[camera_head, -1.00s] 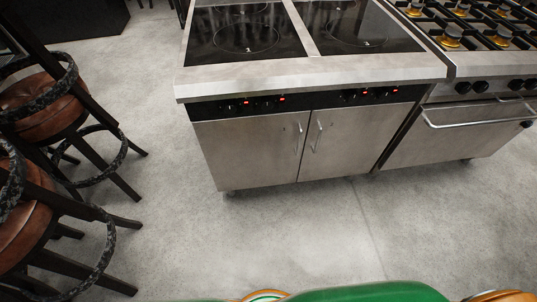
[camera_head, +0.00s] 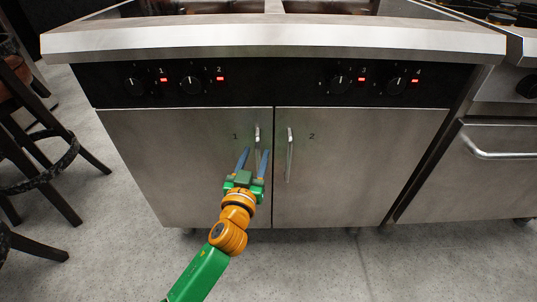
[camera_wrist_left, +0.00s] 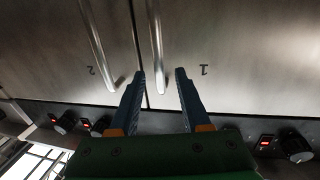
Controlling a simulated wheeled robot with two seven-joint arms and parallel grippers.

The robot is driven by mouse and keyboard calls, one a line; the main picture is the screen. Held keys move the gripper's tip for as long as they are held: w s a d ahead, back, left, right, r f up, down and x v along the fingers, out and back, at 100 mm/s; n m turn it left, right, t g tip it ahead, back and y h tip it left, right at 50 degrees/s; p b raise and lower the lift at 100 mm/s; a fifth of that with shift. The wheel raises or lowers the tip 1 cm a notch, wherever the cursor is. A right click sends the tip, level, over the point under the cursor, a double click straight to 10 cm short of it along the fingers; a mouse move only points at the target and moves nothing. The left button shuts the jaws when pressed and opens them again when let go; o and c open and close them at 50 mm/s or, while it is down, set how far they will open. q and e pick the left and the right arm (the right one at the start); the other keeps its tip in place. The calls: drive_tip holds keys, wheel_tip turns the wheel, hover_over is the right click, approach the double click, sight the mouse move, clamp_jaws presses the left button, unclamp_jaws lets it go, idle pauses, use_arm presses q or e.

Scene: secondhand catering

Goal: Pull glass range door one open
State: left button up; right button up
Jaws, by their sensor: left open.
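Range door one (camera_head: 180,160) is the left steel door under the glass-top range, marked "1", and it is shut. Its upright bar handle (camera_head: 257,138) is near the door's right edge. My left gripper (camera_head: 255,152) is open in front of this door, its two blue fingers pointing at the handle. In the left wrist view, which is upside down, the handle (camera_wrist_left: 155,40) appears between the two spread fingers (camera_wrist_left: 160,74), with no clear contact. Door two (camera_head: 350,165), on the right, is shut, with its own handle (camera_head: 289,152). My right gripper is not in view.
The control panel (camera_head: 270,85) with knobs and red lights runs above the doors, under a projecting steel edge (camera_head: 270,40). An oven with a bar handle (camera_head: 500,155) stands close on the right. Stools (camera_head: 40,170) stand at the left. The floor before the range is clear.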

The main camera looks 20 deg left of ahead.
use_arm(q)
drive_tip(key=shift+w+a, duration=0.15)
drive_tip(key=shift+w, duration=1.3)
clamp_jaws()
idle(0.3)
